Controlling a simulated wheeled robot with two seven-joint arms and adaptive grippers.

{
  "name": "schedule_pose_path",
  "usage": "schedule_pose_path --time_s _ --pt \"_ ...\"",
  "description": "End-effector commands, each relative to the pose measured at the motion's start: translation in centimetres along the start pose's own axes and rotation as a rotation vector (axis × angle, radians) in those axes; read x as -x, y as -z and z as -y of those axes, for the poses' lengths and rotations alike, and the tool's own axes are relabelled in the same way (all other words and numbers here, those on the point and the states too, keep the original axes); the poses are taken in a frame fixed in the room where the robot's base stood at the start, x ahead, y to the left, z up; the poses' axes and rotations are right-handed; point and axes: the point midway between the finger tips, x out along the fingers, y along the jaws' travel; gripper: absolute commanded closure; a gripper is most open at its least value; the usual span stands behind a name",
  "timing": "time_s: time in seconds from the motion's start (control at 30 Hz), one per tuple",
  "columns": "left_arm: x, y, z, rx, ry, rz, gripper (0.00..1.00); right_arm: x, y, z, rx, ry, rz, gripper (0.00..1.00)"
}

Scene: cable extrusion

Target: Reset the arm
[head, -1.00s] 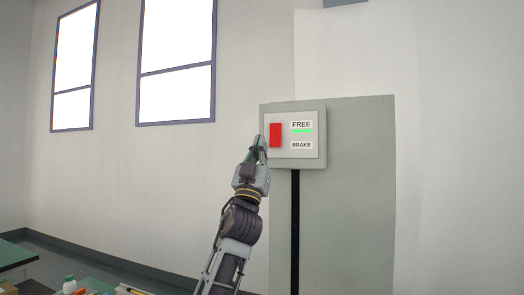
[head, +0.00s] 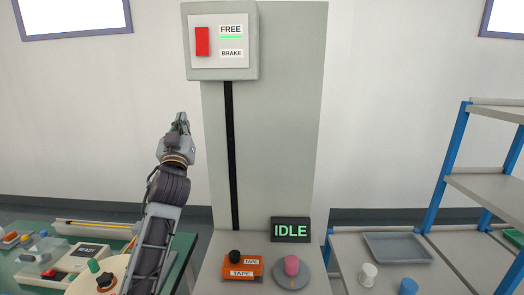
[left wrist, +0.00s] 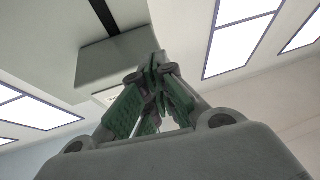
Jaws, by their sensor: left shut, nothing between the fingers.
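My left gripper (head: 180,120) is raised in the head view, pointing up, to the left of the grey panel column and below the switch box. Its fingers are closed with nothing between them; the left wrist view (left wrist: 155,85) also shows them together. The switch box (head: 249,40) carries a red switch (head: 202,41) beside the labels FREE (head: 231,29) and BRAKE (head: 231,53), with a green bar lit under FREE. The gripper is apart from the box. My right gripper is not in view.
An IDLE display (head: 290,230) stands behind an orange TAPE unit (head: 241,268) and a pink knob (head: 292,265). A green table (head: 22,272) with several items is at left. Blue-framed shelving (head: 447,165) and a grey tray (head: 398,247) are at right.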

Motion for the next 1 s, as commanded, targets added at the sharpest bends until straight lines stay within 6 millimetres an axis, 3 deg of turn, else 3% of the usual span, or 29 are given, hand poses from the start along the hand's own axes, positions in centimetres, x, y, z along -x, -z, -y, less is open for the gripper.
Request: schedule_pose_path --time_s 0.1,0.5,1.0 --pt "1.9 -3.7 0.9 -0.01 0.021 0.094 1.0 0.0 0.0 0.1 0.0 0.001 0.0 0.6" --pt "9.7 -14.7 3.4 -0.055 0.065 0.416 1.0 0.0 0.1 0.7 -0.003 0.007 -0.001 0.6" --pt "22.8 -25.2 5.7 -0.126 0.06 0.831 1.0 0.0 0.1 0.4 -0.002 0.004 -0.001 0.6"
